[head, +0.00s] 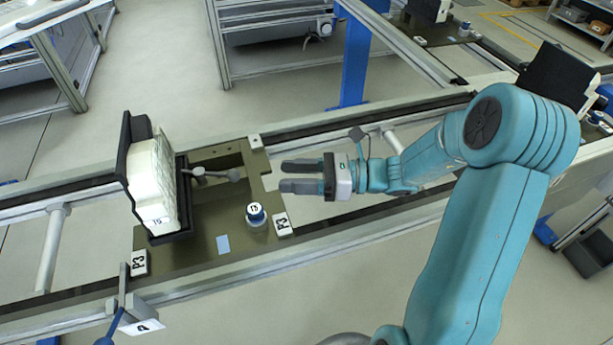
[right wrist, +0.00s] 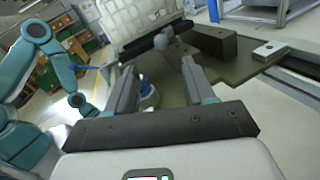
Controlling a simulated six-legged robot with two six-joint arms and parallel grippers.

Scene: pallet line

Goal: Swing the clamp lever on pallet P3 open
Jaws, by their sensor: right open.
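The pallet P3 (head: 205,262) is an olive plate on the rail line. Its grey clamp lever (head: 215,175) lies over the plate, its arm running right from a pivot beside the black holder to a rounded knob. My right gripper (head: 282,176) is open and empty, fingers pointing left, a little right of the knob and apart from it. In the right wrist view the lever (right wrist: 162,40) shows just beyond and between the open fingertips (right wrist: 160,65). A teal arm at the left of that view seems to be my left one; its gripper does not show.
A white block (head: 152,185) stands in a black holder (head: 126,160) at the pallet's left. A blue-and-white round knob (head: 256,215) sits near the pallet's front edge. A dark block (head: 213,155) is behind the lever. Rails (head: 350,235) run along the line's front.

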